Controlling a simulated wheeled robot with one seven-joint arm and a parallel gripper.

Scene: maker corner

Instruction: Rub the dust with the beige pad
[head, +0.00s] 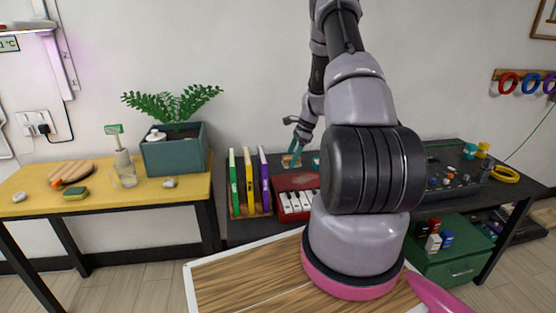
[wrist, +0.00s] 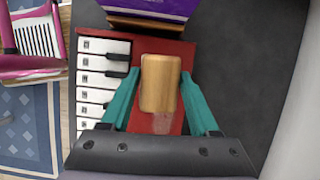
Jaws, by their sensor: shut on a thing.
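The beige pad (wrist: 160,84) looks like a small rounded wood-toned block. My gripper (wrist: 160,75) is shut on it, with a teal finger at each side. The pad is over the red panel of a small keyboard (wrist: 104,85), beside the keys; whether it touches the panel cannot be told. A pale greyish patch, seemingly the dust (wrist: 163,123), shows on the red panel just below the pad in the wrist view. In the head view my gripper (head: 298,145) is at the keyboard's back (head: 296,181), partly hidden by my arm.
Upright green, yellow and purple books (head: 249,182) stand left of the keyboard. A yellow table (head: 110,198) at the left holds a planter (head: 174,154), a glass jar (head: 125,175) and a sponge (head: 76,193). A black mixer (head: 447,181) and a yellow coil (head: 505,174) are at the right.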

